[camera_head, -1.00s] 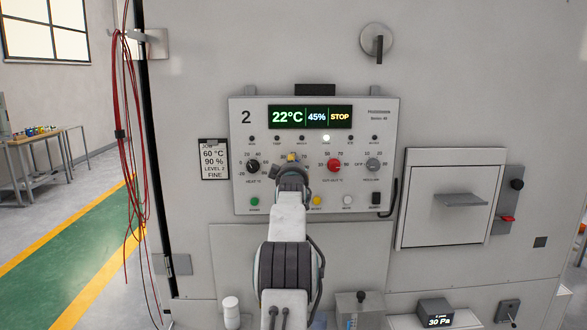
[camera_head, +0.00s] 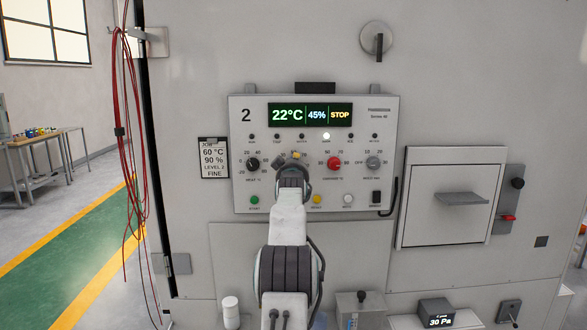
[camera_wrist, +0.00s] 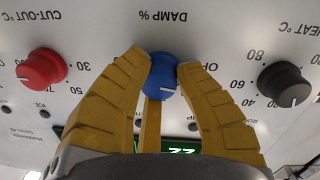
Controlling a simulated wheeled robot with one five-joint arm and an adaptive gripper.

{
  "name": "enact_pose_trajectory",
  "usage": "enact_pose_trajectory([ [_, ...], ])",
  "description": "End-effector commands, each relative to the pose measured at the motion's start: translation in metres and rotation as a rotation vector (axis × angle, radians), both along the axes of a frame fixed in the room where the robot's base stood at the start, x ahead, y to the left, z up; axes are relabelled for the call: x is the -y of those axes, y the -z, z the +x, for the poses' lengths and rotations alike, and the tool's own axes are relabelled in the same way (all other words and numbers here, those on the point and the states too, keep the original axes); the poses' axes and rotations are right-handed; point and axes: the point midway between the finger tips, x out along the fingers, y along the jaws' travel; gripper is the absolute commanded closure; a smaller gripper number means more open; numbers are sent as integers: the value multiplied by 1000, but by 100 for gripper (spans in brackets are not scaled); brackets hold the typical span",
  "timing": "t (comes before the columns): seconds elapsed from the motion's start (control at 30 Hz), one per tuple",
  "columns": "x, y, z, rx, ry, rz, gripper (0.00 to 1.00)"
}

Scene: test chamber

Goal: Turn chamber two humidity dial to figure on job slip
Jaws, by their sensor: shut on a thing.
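Panel 2 (camera_head: 240,185) has a lit display (camera_head: 310,115) reading 22°C, 45% and STOP. The job slip (camera_head: 214,158) left of it reads 60 °C, 90 %, a level line and FINE. In the wrist view, where lettering is upside down, the blue dial (camera_wrist: 162,75) is labelled DAMP %. A short white line shows on its face, pointing towards picture right. My gripper (camera_wrist: 163,68) has its yellow fingers closed around this dial. In the head view my gripper (camera_head: 290,162) hides the dial and most of its scale.
The black HEAT dial (camera_head: 252,164) is left of my gripper; it also shows in the wrist view (camera_wrist: 284,84). The red CUT-OUT dial (camera_head: 334,163) is close on the right, with a grey dial (camera_head: 373,163) beyond. Coloured buttons (camera_head: 317,200) sit below. Red cables (camera_head: 125,130) hang at left.

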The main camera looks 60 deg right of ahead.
Motion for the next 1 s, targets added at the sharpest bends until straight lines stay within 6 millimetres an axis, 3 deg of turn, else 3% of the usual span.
enact_pose_trajectory([
  [0.4, -1, -6, 0, 155, 2, 80, 100],
  [0.9, -1, -8, 1, 173, 2, 89, 100],
  [0.93, -1, -8, 1, 173, 2, 89, 67],
  [1.0, -1, -8, 1, 172, 3, 90, 61],
])
